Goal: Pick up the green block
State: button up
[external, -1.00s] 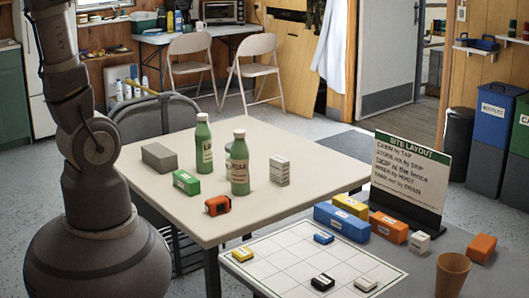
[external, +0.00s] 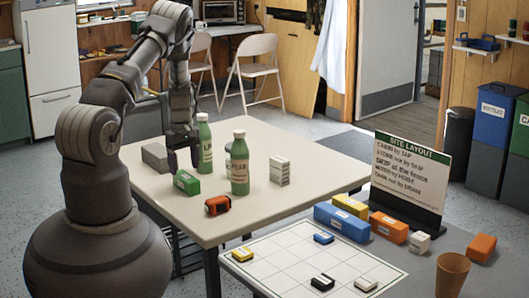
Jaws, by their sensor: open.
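The green block (external: 187,182) lies on the left part of the beige table (external: 290,200), with a white label on its side. My gripper (external: 183,163) is open and points down just above and behind the green block. I cannot tell whether the fingertips touch anything.
A second green bottle (external: 240,165) stands right of the block. An orange tape measure (external: 217,205) lies in front, and a white block (external: 279,171) stands to the right. A gridded sheet (external: 315,262) with small blocks is nearer the camera. The table's right side is clear.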

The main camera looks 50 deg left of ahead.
aim_at(186, 176)
jog(key=f, duration=0.2)
jog(key=f+b, duration=0.2)
jog(key=f, duration=0.1)
jog(key=shift+w+a+f, duration=0.2)
jog(key=shift+w+f, duration=0.05)
jog(key=shift+f, duration=0.1)
jog(key=shift+r, duration=0.1)
jog(key=c, duration=1.1)
jog(key=shift+r, duration=0.15)
